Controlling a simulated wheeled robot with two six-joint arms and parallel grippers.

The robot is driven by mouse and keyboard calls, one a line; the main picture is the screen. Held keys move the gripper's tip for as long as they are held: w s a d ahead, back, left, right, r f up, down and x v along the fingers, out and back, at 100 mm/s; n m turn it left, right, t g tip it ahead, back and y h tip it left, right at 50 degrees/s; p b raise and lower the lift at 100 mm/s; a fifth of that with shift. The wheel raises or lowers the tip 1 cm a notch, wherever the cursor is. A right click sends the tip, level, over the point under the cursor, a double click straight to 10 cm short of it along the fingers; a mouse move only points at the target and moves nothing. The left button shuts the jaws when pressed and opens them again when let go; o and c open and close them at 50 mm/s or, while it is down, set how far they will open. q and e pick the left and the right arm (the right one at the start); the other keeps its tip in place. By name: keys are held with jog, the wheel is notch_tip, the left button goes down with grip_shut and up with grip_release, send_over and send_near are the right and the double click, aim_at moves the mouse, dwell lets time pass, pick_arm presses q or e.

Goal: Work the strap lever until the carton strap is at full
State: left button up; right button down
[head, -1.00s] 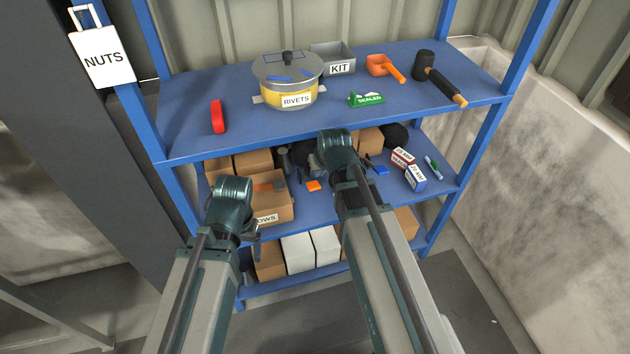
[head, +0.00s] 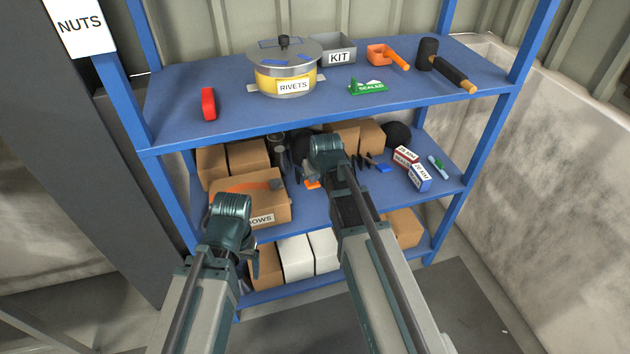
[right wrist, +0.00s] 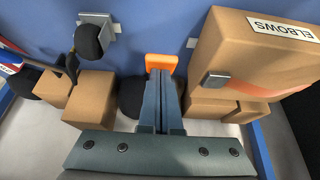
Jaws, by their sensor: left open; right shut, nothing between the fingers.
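The carton (head: 262,208), labelled as elbows, stands on the middle shelf. An orange strap (head: 240,187) crosses its top, with a grey piece (head: 275,184) at the strap's right end. Which part is the lever is unclear. In the right wrist view the carton (right wrist: 245,50) fills the upper right, with orange on its side and a grey block (right wrist: 217,79) at its edge. My right gripper (right wrist: 160,75) is shut and empty, left of the carton there, over a small orange object (right wrist: 160,63). My left gripper (head: 252,264) is open, low in front of the carton; its fingers are partly hidden.
Other cartons (head: 248,153) stand behind, and red (head: 405,156) and blue (head: 419,178) boxes lie at the right. The upper shelf (head: 230,125) overhangs, holding a rivets pot (head: 285,75), a kit bin (head: 336,50) and a mallet (head: 445,68). Blue posts (head: 125,90) bound the rack.

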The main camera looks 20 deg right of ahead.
dwell(0.3)
jog(key=s+f+b, duration=0.3)
jog(key=f+b, duration=0.2)
jog(key=shift+s+f, duration=0.2)
jog(key=shift+s, duration=0.15)
jog(key=s+p+v, duration=0.1)
jog(key=p+v, duration=0.6)
jog(key=v, duration=0.2)
jog(key=shift+s, duration=0.45)
